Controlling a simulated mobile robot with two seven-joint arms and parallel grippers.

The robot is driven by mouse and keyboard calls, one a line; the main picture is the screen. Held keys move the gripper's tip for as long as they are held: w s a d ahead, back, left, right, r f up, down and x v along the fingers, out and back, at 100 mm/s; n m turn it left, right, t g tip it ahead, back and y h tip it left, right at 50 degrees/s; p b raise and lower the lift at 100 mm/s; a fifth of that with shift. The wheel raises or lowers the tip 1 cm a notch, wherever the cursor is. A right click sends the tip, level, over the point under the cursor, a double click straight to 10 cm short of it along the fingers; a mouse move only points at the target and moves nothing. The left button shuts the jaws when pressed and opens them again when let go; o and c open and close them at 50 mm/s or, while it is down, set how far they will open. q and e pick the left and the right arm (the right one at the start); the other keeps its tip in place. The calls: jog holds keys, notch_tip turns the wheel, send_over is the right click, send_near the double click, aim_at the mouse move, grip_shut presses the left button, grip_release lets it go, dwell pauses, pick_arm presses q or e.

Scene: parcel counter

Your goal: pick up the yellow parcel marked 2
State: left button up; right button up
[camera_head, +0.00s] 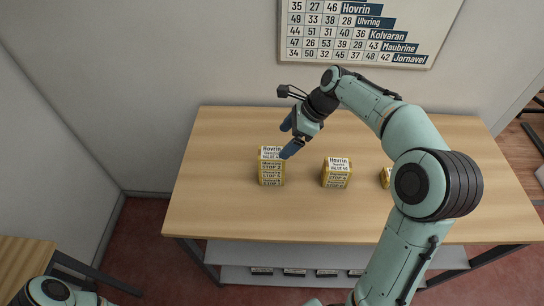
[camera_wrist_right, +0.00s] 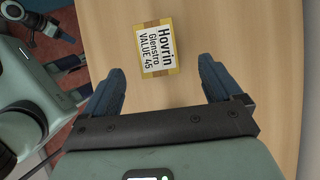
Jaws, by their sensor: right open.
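A yellow parcel (camera_head: 271,168) stands on the table at the left of a row. Its top label reads Hovrin and VALUE 45. Its front carries several small STOP strips; the upper one seems to read STOP 2, and I cannot tell whether it is one parcel or a stack. My right gripper (camera_head: 289,138) is open and empty, above and just behind this parcel. In the right wrist view the parcel's labelled top (camera_wrist_right: 158,47) lies just beyond and between the open fingertips (camera_wrist_right: 163,66), apart from both.
A second yellow parcel (camera_head: 337,173) stands to the right on the wooden table (camera_head: 220,215). A third (camera_head: 386,178) is partly hidden behind my right arm. A poster of numbers and names (camera_head: 360,30) hangs on the wall. The table's left and front are clear.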

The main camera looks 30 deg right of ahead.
aim_at(273, 153)
jog(key=x, duration=0.7)
jog(key=shift+s+a, duration=0.1)
jog(key=shift+a, duration=0.2)
jog(key=shift+a+f, duration=0.15)
jog(key=shift+f, duration=0.25)
jog(key=c, duration=1.1)
